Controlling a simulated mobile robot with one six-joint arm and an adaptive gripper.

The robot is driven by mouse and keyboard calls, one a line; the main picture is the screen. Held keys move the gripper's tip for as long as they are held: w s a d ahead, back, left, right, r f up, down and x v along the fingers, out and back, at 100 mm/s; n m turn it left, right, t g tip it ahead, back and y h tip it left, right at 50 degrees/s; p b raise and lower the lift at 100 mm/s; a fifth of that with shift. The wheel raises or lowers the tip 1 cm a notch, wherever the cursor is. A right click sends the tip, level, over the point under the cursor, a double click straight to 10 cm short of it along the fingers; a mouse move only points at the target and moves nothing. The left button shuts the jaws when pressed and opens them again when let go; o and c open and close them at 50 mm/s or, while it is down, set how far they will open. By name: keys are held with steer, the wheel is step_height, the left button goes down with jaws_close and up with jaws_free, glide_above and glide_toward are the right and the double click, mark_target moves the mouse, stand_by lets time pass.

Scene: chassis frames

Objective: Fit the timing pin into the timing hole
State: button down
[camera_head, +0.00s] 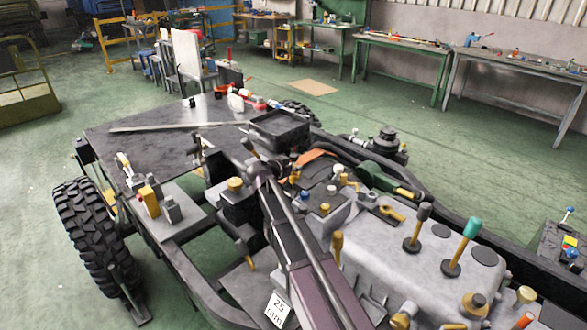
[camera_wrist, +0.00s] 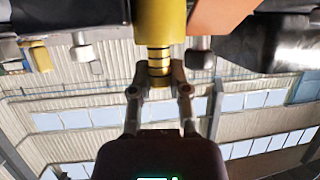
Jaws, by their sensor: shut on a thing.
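In the wrist view my gripper (camera_wrist: 160,82) is shut on the lower end of a narrow yellow, black-ringed piece (camera_wrist: 158,54), which looks like the timing pin. Its upper end meets a wider yellow cylinder (camera_wrist: 159,20). I cannot tell whether the two are one piece or whether one sits inside the other. The pin stands upright in this view, with the fingertips at its bottom. I cannot make out the timing hole. In the head view I cannot pick out the gripper or the pin among the crowded parts.
An orange part (camera_wrist: 222,14), a dark rounded part (camera_wrist: 262,45) and a grey stub (camera_wrist: 200,52) lie close right of the pin. In the head view the chassis carries a dark flat plate (camera_head: 140,138), a grey engine block (camera_head: 400,260) and upright levers (camera_head: 462,245). Green floor (camera_head: 480,150) is open behind.

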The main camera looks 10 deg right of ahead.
steer(key=c, duration=0.6)
jaws_free()
steer(key=shift+r, duration=0.1)
steer(key=shift+s+a+r+p, duration=0.3)
steer(key=shift+s+a+p, duration=0.1)
steer(key=shift+p, duration=0.1)
steer(key=p+v, duration=0.4)
steer(key=v, duration=0.6)
steer(key=shift+s+a+r, duration=0.2)
steer(key=shift+a, duration=0.15)
steer(key=shift+s+f, duration=0.1)
steer(key=shift+s, duration=0.05)
